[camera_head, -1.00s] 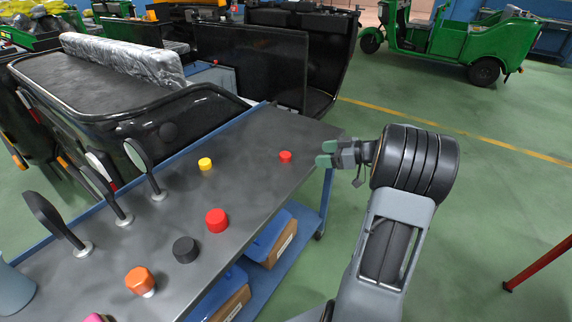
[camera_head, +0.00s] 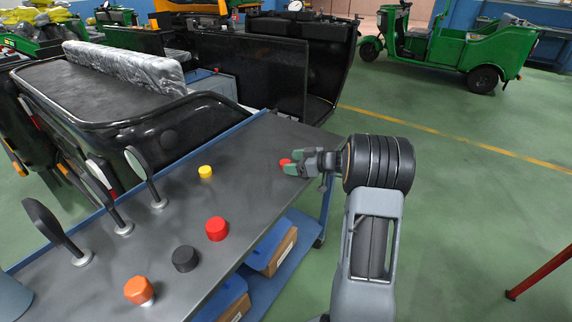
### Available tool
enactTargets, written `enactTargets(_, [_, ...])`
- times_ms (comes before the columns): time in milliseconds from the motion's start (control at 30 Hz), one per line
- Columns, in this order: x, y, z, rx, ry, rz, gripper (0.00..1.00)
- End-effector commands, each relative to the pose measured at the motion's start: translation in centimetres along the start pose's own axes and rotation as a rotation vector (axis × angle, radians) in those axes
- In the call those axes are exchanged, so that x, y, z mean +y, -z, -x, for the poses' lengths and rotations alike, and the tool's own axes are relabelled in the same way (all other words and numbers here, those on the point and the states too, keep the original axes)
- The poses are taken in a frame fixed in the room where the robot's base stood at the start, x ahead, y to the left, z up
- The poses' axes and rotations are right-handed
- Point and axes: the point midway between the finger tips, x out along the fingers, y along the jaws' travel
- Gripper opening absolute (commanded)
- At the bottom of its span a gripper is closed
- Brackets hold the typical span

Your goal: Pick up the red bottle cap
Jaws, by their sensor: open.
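A small red cap (camera_head: 284,162) lies near the right end of the dark grey table top (camera_head: 243,178). A larger red cap-like piece (camera_head: 217,229) stands nearer to me on the same table. My gripper (camera_head: 292,163) has come in from the right and is open, with its green-tipped fingers at the small red cap. The fingers partly hide this cap. I cannot tell whether they touch it or are above it.
A yellow cap (camera_head: 205,172), a black cap (camera_head: 185,258) and an orange cap (camera_head: 139,290) are also on the table. Round mirrors on stands (camera_head: 139,162) line its left side. A black vehicle body (camera_head: 120,110) is behind it.

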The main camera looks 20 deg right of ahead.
Motion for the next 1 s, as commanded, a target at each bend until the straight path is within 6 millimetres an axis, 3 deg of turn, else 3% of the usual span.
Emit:
enactTargets(200, [-0.1,0.0,-1.6,0.000,0.001,0.000,0.74])
enactTargets(433, [0.0,0.0,-1.7,0.000,0.000,0.000,0.74])
enactTargets(1000, [0.0,0.0,-1.6,-0.001,0.000,0.000,0.20])
